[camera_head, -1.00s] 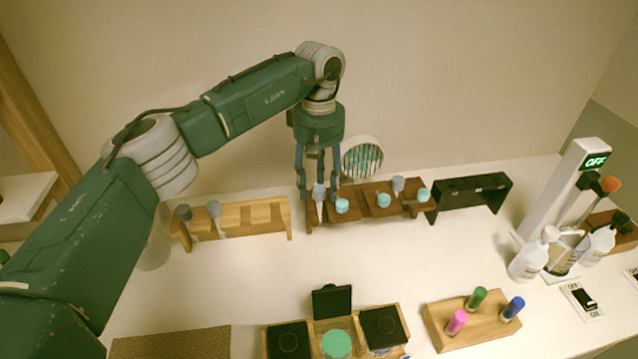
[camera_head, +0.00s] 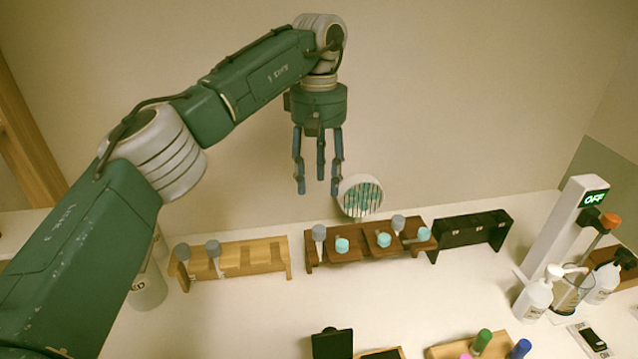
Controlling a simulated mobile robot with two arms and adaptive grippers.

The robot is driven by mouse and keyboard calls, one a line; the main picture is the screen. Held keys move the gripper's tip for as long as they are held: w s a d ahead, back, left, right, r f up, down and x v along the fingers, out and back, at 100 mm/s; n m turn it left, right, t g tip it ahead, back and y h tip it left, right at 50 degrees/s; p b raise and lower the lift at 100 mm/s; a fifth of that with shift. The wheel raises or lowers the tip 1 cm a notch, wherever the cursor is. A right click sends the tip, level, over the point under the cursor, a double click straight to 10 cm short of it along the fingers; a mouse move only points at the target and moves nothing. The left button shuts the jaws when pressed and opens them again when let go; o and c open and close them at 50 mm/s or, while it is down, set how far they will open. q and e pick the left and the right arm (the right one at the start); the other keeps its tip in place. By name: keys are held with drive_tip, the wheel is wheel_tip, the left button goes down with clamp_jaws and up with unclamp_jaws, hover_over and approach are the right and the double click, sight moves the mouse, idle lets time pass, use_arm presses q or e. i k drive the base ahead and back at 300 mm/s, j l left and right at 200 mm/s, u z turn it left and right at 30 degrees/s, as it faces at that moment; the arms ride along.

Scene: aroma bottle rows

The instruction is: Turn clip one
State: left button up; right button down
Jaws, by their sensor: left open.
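My left gripper (camera_head: 319,178) hangs open and empty, fingers pointing down, above the left end of the dark brown rack (camera_head: 345,255). A grey-topped pale piece (camera_head: 319,235) stands upright in that rack, below the fingertips and apart from them. A second grey-topped piece (camera_head: 398,225) stands further right in the same rack. Two more grey-topped pieces (camera_head: 182,253) (camera_head: 213,249) stand at the left of the light wooden rack (camera_head: 262,257). Which piece is clip one, I cannot tell. My right gripper is out of view.
Teal-capped bottles (camera_head: 342,245) sit in the brown rack. A round white holder with teal sticks (camera_head: 361,197) is behind it. A black rack (camera_head: 473,232) stands right. A white post (camera_head: 565,225) with an OFF display and white bottles (camera_head: 533,300) are far right. The middle counter is clear.

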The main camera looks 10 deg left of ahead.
sight(342, 245)
drive_tip(key=k+l, duration=0.15)
drive_tip(key=k, duration=0.35)
drive_tip(key=k+l, duration=0.15)
drive_tip(key=k, duration=0.35)
drive_tip(key=k+l, duration=0.15)
drive_tip(key=k, duration=0.3)
